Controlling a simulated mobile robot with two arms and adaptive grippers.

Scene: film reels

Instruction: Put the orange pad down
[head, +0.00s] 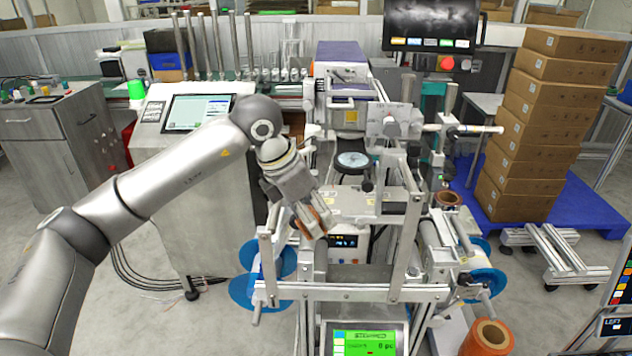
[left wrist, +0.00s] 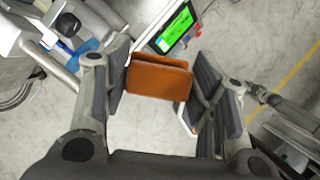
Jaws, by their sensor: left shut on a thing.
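My left gripper (head: 308,218) is shut on the orange pad (head: 321,224) and holds it above the front of the metal machine. In the left wrist view the pad (left wrist: 158,80) is a brown-orange block with a slit along its upper part, between the dark finger pads of the gripper (left wrist: 160,88). In the head view the fingers hide much of the pad. My right gripper does not show.
The machine's metal frame (head: 360,292) and blue reels (head: 262,275) lie close below. A green-lit display (head: 368,342) stands at the front. An orange roll (head: 488,338) is at lower right. Stacked cartons (head: 545,130) stand on a blue pallet (head: 590,205). Open floor shows at left.

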